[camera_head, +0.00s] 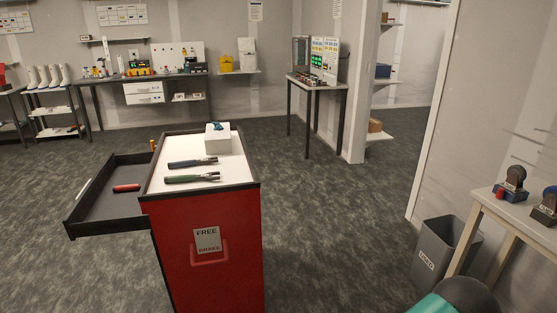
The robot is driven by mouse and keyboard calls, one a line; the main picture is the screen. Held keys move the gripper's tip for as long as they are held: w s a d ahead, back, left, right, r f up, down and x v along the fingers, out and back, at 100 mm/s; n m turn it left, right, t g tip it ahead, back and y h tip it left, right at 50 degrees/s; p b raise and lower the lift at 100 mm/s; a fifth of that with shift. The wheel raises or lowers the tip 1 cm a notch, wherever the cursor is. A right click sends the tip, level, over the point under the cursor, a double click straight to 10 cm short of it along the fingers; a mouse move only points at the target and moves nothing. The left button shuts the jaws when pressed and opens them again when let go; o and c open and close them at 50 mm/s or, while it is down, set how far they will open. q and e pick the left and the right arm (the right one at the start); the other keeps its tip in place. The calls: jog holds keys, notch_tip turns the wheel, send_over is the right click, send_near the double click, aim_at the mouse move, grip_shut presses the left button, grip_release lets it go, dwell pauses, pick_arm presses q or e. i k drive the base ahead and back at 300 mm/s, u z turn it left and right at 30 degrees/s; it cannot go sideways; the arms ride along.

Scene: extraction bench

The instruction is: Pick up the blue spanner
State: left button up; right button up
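A spanner-like tool with a dark blue handle and metal end (192,162) lies across the white top of the red cart (160,187). A similar tool with a dark green handle (192,178) lies just in front of it, nearly parallel and apart. A white box (217,144) stands behind them on the cart top, with a small blue-teal object (218,126) on it. Neither of my grippers is in view. A teal and dark rounded part at the bottom right edge looks like mine.
The cart's drawer (95,212) is open to the left and holds a red-handled tool (126,188). A grey bin (445,250) and a light table (530,222) stand at right. Benches line the back wall. Carpet floor (335,215) right of the cart is clear.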

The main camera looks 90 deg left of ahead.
aim_at(180, 165)
jog(key=z, duration=1.15)
jog(key=i, duration=0.1)
jog(key=u, duration=2.75)
jog(key=i, duration=0.35)
jog(key=u, duration=0.9)
jog(key=k, duration=0.6)
jog(key=u, duration=1.2)
jog(key=i, duration=0.9)
jog(key=u, duration=0.15)
